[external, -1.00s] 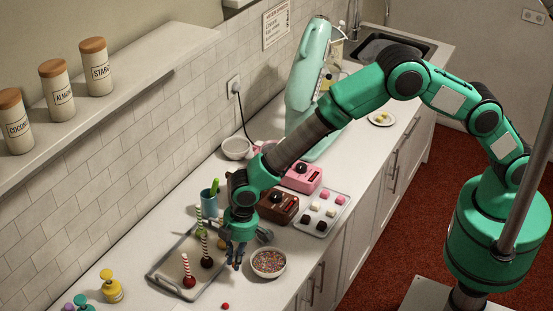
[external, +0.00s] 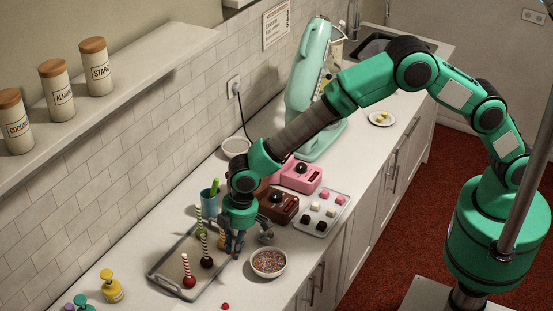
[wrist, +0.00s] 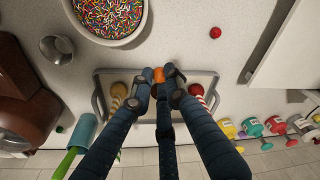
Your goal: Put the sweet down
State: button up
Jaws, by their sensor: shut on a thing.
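My gripper (external: 234,254) points down at the right edge of the grey tray (external: 166,288). In the wrist view my gripper (wrist: 160,78) is shut on a small orange sweet (wrist: 159,74), mostly hidden by the fingers. The sweet cannot be made out in the external view. Whether the sweet touches the tray, I cannot tell.
A bowl of sprinkles (external: 268,276) stands close to the right of my gripper. A small red ball (external: 225,306) lies on the counter. A brown machine (external: 280,207), a tray of sweets (external: 302,226) and a teal cup (external: 209,197) stand behind. Yellow (external: 111,291) and other coloured bottles are front left.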

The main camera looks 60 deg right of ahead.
notch_tip(320, 180, up, 2)
jog(key=p, duration=0.4)
send_over(266, 238)
jog(key=shift+s+a, duration=0.35)
jog(key=shift+f, duration=0.15)
jog(key=shift+f+b, duration=1.65)
jog(key=shift+f, duration=2.4)
jog(key=o, duration=0.8)
